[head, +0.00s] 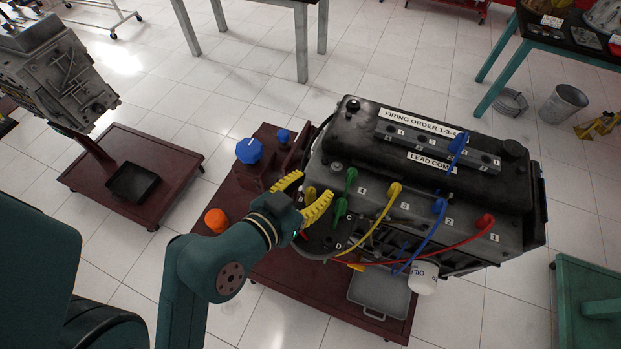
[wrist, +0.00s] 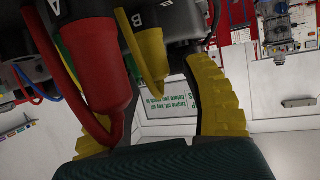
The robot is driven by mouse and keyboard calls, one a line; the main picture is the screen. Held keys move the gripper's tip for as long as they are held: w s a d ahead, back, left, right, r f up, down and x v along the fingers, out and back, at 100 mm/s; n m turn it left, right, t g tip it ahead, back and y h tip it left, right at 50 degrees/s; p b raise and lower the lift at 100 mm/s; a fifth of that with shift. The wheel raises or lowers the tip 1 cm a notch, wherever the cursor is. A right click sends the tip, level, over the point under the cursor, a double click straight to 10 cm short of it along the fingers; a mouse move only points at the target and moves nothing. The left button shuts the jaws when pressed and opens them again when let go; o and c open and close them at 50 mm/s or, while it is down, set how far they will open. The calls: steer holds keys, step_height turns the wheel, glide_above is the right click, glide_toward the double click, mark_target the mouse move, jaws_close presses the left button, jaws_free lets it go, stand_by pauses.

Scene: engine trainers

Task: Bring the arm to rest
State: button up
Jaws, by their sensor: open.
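My arm reaches in from the lower left of the head view. My gripper (head: 307,193) has two yellow ribbed fingers, spread apart, at the left end of the engine (head: 420,185). The fingers are beside the dark round distributor (head: 318,243) with lettered sockets. In the wrist view my gripper (wrist: 170,62) is open, with a yellow boot (wrist: 152,62) showing between the fingers. I cannot tell whether they touch it. A red boot (wrist: 95,75) with its lead hangs close in front of the left finger.
Yellow, blue and red leads run over the engine to numbered posts; a green lead (head: 340,208) stands near my fingers. The engine's dark red stand holds a blue knob (head: 249,151), an orange knob (head: 216,220) and a grey tray (head: 378,292). Open tiled floor lies left of it.

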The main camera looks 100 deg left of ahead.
step_height(320, 180, up, 9)
steer(key=shift+r, duration=0.2)
steer(key=shift+w, duration=0.1)
